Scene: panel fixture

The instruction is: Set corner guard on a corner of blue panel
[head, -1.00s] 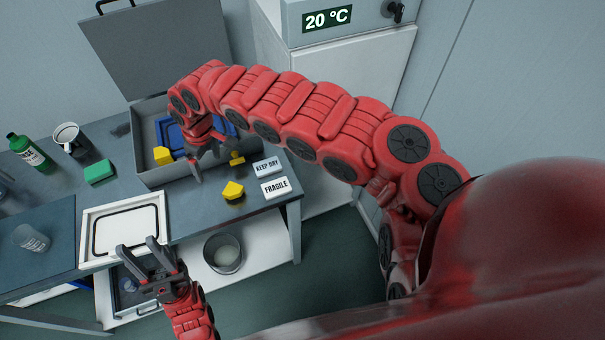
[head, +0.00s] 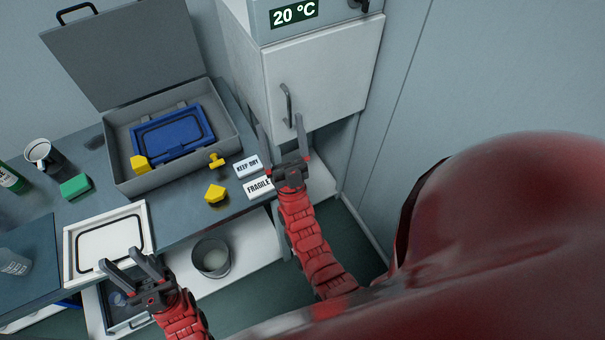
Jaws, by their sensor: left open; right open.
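The blue panel (head: 183,146) lies in the open grey case on the table. A yellow corner guard (head: 141,164) is at its front left corner; I cannot tell if it is fully seated. A second yellow piece (head: 216,160) is near the panel's front right corner, at the case's front wall; whether it touches the panel is unclear. A third yellow piece (head: 215,194) lies on the table in front of the case. My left gripper (head: 122,260) is open and empty by the white-framed panel. My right gripper (head: 281,124) is open and empty, right of the case near the cabinet.
The grey case (head: 125,180) has its lid raised behind. Labels reading KEEP DRY (head: 248,167) and FRAGILE (head: 258,188) lie right of it. The white-framed panel (head: 140,215), green block (head: 75,187) and mug (head: 40,152) are left. A bin (head: 211,258) stands below. A white cabinet (head: 325,75) is at right.

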